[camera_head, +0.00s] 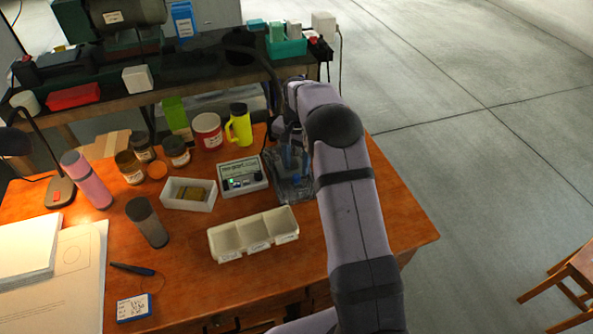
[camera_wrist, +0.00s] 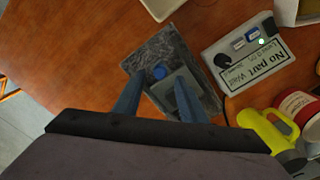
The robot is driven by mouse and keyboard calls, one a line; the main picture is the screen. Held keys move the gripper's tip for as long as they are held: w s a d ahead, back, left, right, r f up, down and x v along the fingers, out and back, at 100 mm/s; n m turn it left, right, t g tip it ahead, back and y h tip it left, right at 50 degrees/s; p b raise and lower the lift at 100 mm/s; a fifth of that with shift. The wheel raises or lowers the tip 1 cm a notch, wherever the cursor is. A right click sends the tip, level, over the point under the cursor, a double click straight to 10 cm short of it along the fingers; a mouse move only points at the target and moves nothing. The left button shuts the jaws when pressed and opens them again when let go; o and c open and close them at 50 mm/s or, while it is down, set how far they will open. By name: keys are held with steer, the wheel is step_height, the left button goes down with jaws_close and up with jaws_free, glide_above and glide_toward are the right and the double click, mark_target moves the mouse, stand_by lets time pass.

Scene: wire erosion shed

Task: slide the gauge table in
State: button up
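The gauge (camera_head: 293,190) is a dark grey, mottled slab on the wooden table, right of the white control box and partly hidden by my arm. In the wrist view its base (camera_wrist: 158,50) carries a lighter grey block, likely the gauge table (camera_wrist: 203,88), and a round blue knob (camera_wrist: 160,72). My gripper (camera_wrist: 159,80) is above it with two blue fingers spread apart. The knob shows between the fingertips; I cannot tell whether they touch anything. In the head view my gripper (camera_head: 292,160) is over the gauge, mostly hidden by the wrist.
The control box (camera_head: 242,176) with a green light stands close left of the gauge. A white divided tray (camera_head: 254,235) is in front. The table's right strip (camera_head: 405,220) is clear.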

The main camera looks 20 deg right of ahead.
mark_target(296, 175)
steer(key=shift+f+p, duration=0.45)
steer(key=shift+f, duration=1.6)
jaws_close()
